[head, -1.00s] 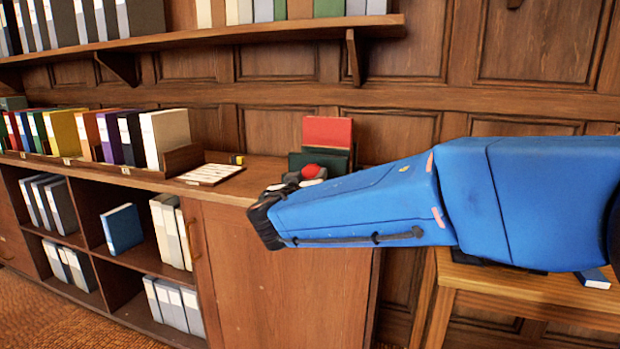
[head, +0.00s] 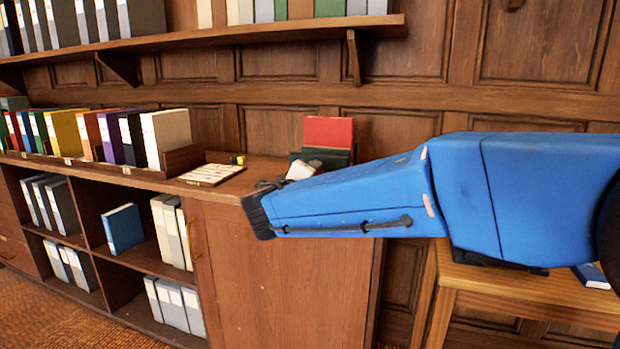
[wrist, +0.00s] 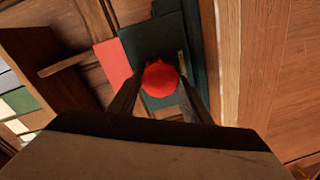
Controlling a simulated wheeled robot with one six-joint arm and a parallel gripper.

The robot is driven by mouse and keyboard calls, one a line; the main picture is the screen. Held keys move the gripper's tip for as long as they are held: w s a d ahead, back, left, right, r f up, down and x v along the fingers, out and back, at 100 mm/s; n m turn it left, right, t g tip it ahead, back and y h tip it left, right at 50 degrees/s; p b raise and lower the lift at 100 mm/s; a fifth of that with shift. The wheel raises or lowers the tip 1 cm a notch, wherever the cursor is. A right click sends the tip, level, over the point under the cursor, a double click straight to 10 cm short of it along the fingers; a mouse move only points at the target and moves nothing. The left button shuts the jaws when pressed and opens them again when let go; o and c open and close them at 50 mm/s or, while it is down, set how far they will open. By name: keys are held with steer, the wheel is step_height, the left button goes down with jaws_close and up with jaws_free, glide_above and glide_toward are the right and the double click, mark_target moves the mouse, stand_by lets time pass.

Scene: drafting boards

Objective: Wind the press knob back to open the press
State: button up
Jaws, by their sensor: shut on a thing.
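The red press knob (wrist: 160,78) sits between the two fingertips of my gripper (wrist: 158,88) in the wrist view, and the gripper is shut on it. Behind the knob is the dark green press (wrist: 195,38), with a red panel or book (wrist: 112,66) beside it. In the head view the red piece (head: 328,131) stands upright at the back of the cabinet top, with the dark green press part (head: 330,157) in front. My blue arm reaches in from the right and hides the knob and most of the press there.
Upright coloured binders (head: 110,135) stand in a wooden rack to the left on the cabinet (head: 280,270). A white card or sheet (head: 212,174) lies near the front edge. A wooden table (head: 500,285) with a blue book (head: 590,275) stands at the right.

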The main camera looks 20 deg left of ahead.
steer(key=n, duration=0.6)
steer(key=shift+a+h, duration=0.1)
steer(key=shift+h, duration=0.3)
steer(key=n, duration=0.5)
steer(key=shift+f+n+h, duration=0.2)
steer(key=shift+n+h, duration=0.1)
steer(key=shift+n, duration=0.1)
steer(key=n, duration=0.6)
steer(key=shift+f+h, duration=0.1)
steer(key=shift+h, duration=0.3)
steer(key=n, duration=0.5)
steer(key=shift+t, duration=0.3)
steer(key=shift+n, duration=0.4)
steer(key=shift+f, duration=0.1)
steer(key=o, duration=1)
steer(key=shift+s, duration=0.1)
